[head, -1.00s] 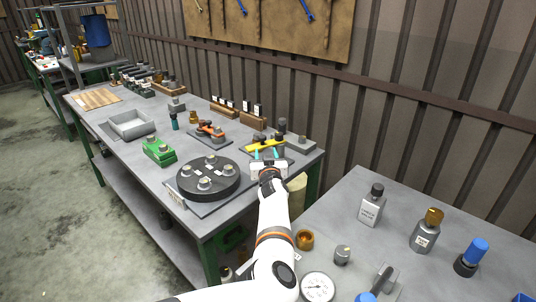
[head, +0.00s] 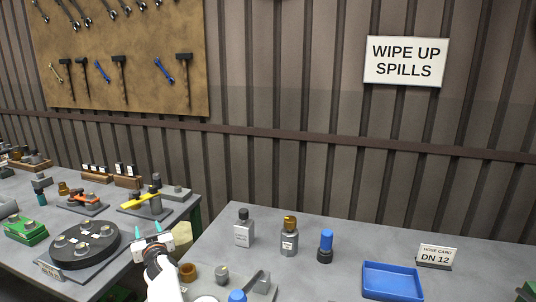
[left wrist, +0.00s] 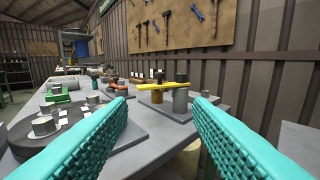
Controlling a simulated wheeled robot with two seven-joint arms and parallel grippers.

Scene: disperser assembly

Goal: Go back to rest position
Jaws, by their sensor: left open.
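My left gripper (head: 153,245) is open and empty. In the head view it is over the right end of the left workbench, near a round black disc (head: 85,244) with several metal pieces on it. In the left wrist view its two teal fingers (left wrist: 160,118) stand wide apart with nothing between them. Beyond them is a fixture (left wrist: 168,93) with a yellow bar and grey cylinders. The yellow-bar fixture also shows in the head view (head: 146,201), just behind the gripper and apart from it. My right gripper is not in view.
The right bench holds a grey bottle (head: 244,230), an amber-capped bottle (head: 289,238), a blue-capped piece (head: 325,247), a blue tray (head: 392,281) and a DN 12 card (head: 436,255). A green block (head: 25,230) lies at left. The tool board (head: 120,60) hangs behind.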

